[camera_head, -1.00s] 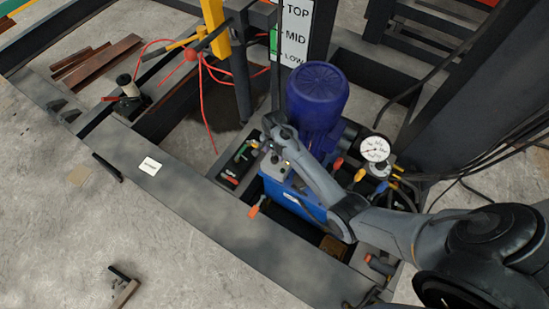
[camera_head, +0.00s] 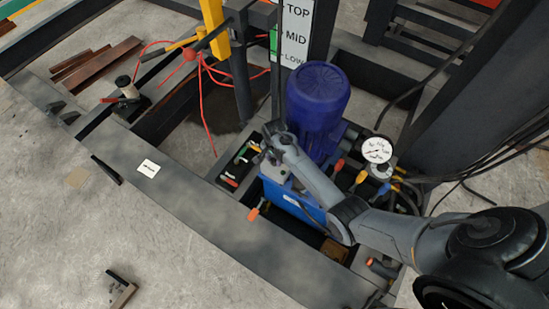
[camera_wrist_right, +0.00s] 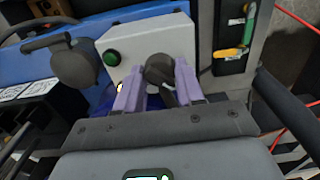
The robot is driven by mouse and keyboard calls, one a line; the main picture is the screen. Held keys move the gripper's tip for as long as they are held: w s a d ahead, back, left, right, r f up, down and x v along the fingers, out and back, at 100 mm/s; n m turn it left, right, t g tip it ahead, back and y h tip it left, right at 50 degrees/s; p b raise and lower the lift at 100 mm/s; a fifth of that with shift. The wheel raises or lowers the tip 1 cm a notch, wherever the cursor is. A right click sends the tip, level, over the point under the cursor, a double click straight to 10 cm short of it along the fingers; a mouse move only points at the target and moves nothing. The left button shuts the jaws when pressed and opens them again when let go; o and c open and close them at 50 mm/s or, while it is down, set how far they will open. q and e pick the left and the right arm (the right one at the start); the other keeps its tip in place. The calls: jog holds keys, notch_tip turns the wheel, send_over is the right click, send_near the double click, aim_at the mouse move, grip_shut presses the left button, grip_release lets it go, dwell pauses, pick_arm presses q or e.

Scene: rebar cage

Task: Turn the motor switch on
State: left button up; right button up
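The motor switch is a black rotary knob (camera_wrist_right: 160,70) on a pale grey box (camera_wrist_right: 150,40) in the right wrist view. A green button (camera_wrist_right: 111,57) sits on the same box face, left of the knob. My right gripper (camera_wrist_right: 158,82) has its two purple fingers spread, one on each side of the knob. I cannot tell whether they touch it. In the head view my right gripper (camera_head: 270,150) is over the switch box (camera_head: 276,170), beside the blue motor (camera_head: 318,98), and hides the knob. My left gripper is not in view.
A pressure gauge (camera_head: 377,150) and coloured hose fittings stand right of the motor. A black panel with green and red handles (camera_head: 238,166) lies left of the box. A dark steel beam (camera_head: 190,205) runs in front. Red cables (camera_head: 203,70) hang further back.

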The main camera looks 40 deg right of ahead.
jog(key=shift+c, duration=1.2)
